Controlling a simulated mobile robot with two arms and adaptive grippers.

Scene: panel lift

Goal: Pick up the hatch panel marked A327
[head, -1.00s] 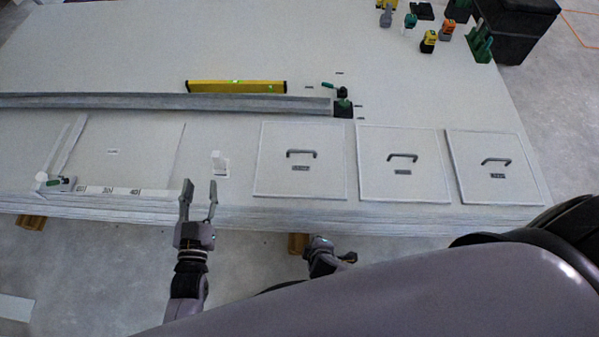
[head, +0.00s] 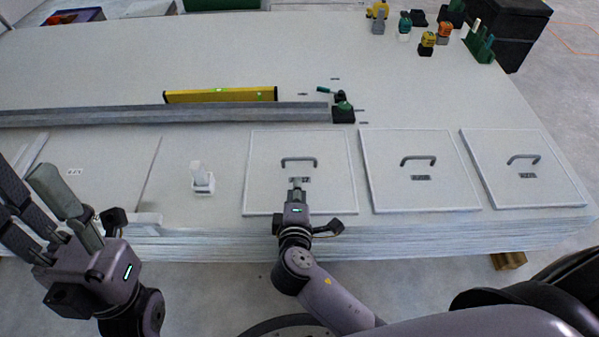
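Three square white hatch panels with dark bar handles and small dark labels lie flat in a row on the stack of boards: a left panel (head: 330,195), a middle panel (head: 400,195) and a right panel (head: 520,188). The labels are too small to read, so I cannot tell which is A327. My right gripper (head: 297,181) is over the left panel, its tips just in front of that panel's handle (head: 299,162) and partly covering its label. It is seen edge-on, so its opening is unclear. My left gripper (head: 42,190) is at the left edge, fingers apart and empty.
A white upright block (head: 202,178) stands left of the panels. Behind lie a long grey rail (head: 150,115), a yellow level (head: 220,95) and a green-black clamp (head: 343,107). Several tools and a black bin (head: 505,30) are at the far right. Board surface between is clear.

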